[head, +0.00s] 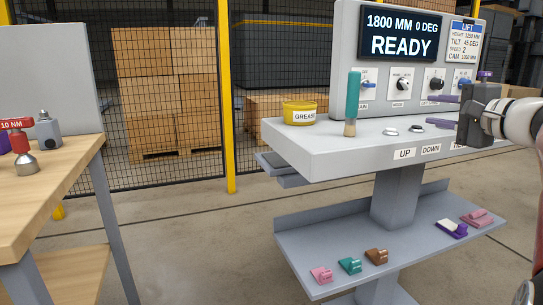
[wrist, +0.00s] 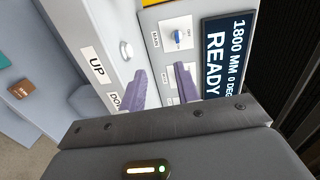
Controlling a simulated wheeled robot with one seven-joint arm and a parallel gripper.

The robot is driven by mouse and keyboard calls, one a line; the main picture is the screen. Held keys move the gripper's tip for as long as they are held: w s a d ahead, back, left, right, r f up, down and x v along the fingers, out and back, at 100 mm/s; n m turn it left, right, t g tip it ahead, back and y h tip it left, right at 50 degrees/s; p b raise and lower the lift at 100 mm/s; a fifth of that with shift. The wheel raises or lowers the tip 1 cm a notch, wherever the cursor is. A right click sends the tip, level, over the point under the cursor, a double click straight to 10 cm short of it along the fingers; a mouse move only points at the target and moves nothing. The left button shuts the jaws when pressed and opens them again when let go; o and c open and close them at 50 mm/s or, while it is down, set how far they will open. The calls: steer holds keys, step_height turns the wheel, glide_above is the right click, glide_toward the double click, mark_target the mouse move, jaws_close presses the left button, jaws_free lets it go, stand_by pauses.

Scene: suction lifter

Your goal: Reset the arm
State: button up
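My gripper (head: 440,111) is at the right of the head view, over the console's front ledge. Its two purple fingers are apart with nothing visible between them. They also show in the wrist view (wrist: 162,88), pointing toward the console face. The grey console (head: 325,146) has a screen (head: 403,34) reading 1800 MM, 0 DEG, READY. A smaller LIFT panel (head: 464,32) is at its right. Below are blue switches (head: 369,77) and black knobs (head: 402,84). Round UP and DOWN buttons (head: 390,132) are on the ledge. My gripper hides part of the console's right side.
A yellow grease tub (head: 300,113) and a teal-handled brush (head: 352,103) stand on the ledge's left. A wooden bench (head: 45,187) with a red 10 NM tool (head: 18,125) is at left. Floor between is clear.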

steer(key=s+a+f+n+g+h, duration=0.1)
steer(key=s+a+f+n+g, duration=0.25)
steer(key=s+a+f, duration=0.45)
steer(key=s+a+f+n+g, duration=0.3)
steer(key=s+a+f+g, duration=0.15)
steer(key=a+f, duration=0.55)
steer(key=s+f+n+g+h, duration=0.2)
steer(key=s+f+n+h, duration=0.3)
steer(key=s+f, duration=0.9)
steer(key=shift+s+a+f+n, duration=0.25)
steer(key=shift+a+n, duration=0.2)
steer(key=shift+n, duration=0.6)
